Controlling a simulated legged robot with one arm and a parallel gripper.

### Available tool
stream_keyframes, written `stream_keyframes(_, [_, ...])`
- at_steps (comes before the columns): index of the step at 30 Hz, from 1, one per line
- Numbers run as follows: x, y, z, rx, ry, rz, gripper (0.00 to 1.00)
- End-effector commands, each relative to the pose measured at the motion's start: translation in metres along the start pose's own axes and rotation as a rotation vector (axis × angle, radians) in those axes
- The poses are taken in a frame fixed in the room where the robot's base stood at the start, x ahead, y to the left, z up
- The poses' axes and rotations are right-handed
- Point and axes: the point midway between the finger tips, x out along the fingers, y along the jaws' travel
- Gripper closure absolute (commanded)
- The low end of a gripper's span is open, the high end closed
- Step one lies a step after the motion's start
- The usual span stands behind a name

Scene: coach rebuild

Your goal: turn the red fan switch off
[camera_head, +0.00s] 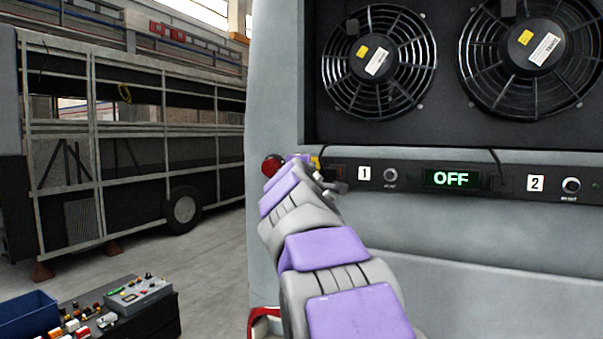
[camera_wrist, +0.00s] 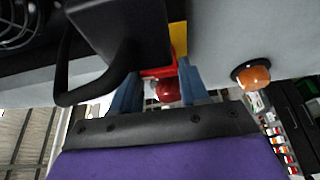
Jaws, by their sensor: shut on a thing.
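The red fan switch (camera_wrist: 167,90) shows in the wrist view as a small red knob below a red plate with a yellow piece behind it. My gripper (camera_wrist: 160,76) has its two blue fingers on either side of the red part and is shut on it. In the head view my arm reaches to the left end of the fan panel, and my gripper (camera_head: 314,165) hides the switch there. The green display (camera_head: 450,179) on the panel reads OFF.
Two fans (camera_head: 378,62) sit above the panel, with knobs labelled 1 and 2. A round lamp (camera_wrist: 252,75) sticks out beside my gripper. A dark cable loop (camera_wrist: 75,65) hangs close by.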

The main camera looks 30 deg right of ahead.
Motion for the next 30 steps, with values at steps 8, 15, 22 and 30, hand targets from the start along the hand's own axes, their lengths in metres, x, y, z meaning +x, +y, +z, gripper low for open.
stream_keyframes(8, [0.0014,-0.0045,-0.0004,-0.023,-0.002,-0.017,0.86])
stream_keyframes(15, [0.0016,-0.0048,-0.0001,-0.023,-0.003,-0.018,0.86])
stream_keyframes(22, [0.0012,-0.0036,0.0001,-0.021,-0.003,-0.016,0.36])
stream_keyframes(30, [-0.0015,-0.0008,0.0014,-0.020,-0.002,-0.011,0.30])
